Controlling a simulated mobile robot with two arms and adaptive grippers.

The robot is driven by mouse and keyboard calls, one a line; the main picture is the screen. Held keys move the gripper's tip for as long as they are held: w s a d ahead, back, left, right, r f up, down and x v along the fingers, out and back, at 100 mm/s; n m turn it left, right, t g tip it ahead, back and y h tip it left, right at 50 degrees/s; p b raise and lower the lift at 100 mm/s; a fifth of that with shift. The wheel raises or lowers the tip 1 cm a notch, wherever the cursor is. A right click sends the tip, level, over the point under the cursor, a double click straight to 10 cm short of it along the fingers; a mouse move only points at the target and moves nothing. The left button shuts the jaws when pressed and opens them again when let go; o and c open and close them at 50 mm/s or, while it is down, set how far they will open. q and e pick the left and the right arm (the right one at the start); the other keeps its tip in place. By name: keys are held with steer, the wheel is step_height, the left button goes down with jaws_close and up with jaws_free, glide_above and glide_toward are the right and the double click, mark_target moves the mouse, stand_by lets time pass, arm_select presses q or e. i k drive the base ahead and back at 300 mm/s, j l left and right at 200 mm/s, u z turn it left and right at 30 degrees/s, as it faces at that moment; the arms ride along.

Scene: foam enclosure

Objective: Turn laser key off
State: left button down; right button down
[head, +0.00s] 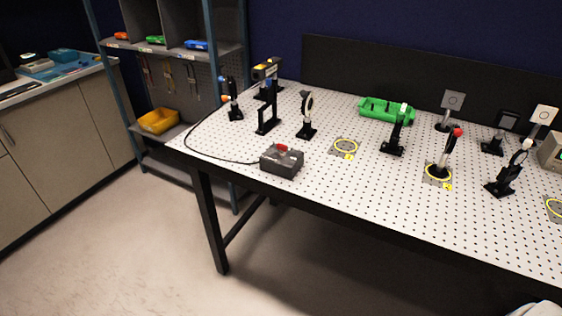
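A dark grey control box (282,162) sits near the front left edge of the perforated optical table (330,185). A red part (282,148) shows on its top; it is too small to tell whether it is a key or which way it is turned. A black cable (205,155) runs from the box around the table's left corner toward the back. A black device with a yellow label (266,70) stands on a post behind the box and may be the laser.
Several optic mounts stand on the table, among them a black mount (306,116) behind the box. A green tray (387,109) lies at the back. Yellow rings (345,147) mark spots. A shelf (165,60) and cabinet (60,145) stand left; the floor (130,245) in front is clear.

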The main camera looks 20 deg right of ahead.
mark_target(283, 149)
steer(key=z, duration=0.95)
